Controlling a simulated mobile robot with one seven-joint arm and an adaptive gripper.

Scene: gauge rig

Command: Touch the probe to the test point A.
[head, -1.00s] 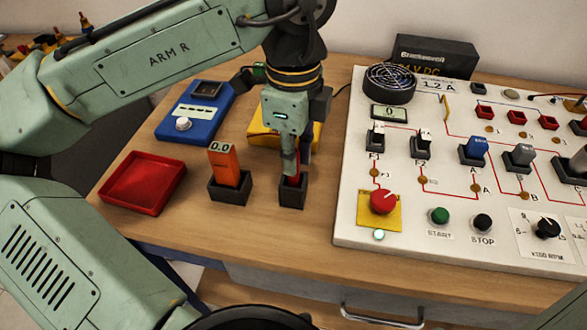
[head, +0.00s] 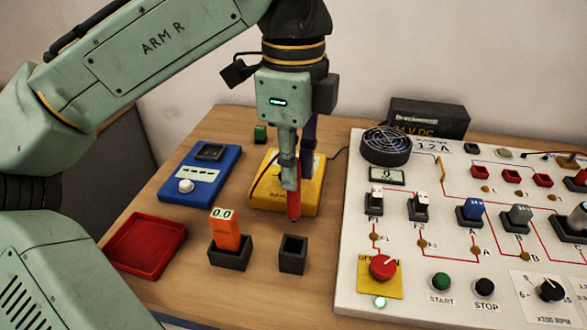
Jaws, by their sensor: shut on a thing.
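My gripper (head: 290,182) is shut on the red probe (head: 294,205) and holds it upright, tip down. The probe hangs above the table, just behind the empty dark holder (head: 292,254). Test point A (head: 475,251) is a small brass dot on the white panel (head: 455,268), below the blue switch (head: 471,212) and beside the letter A. The probe is well to the left of it and apart from the panel.
An orange meter (head: 225,232) reading 0.0 stands in a dark holder beside the empty one. A red tray (head: 145,243), a blue device (head: 198,173) and a yellow device (head: 270,198) lie around the gripper. Switches, a red knob (head: 382,267) and a fan (head: 386,146) stick up from the panel.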

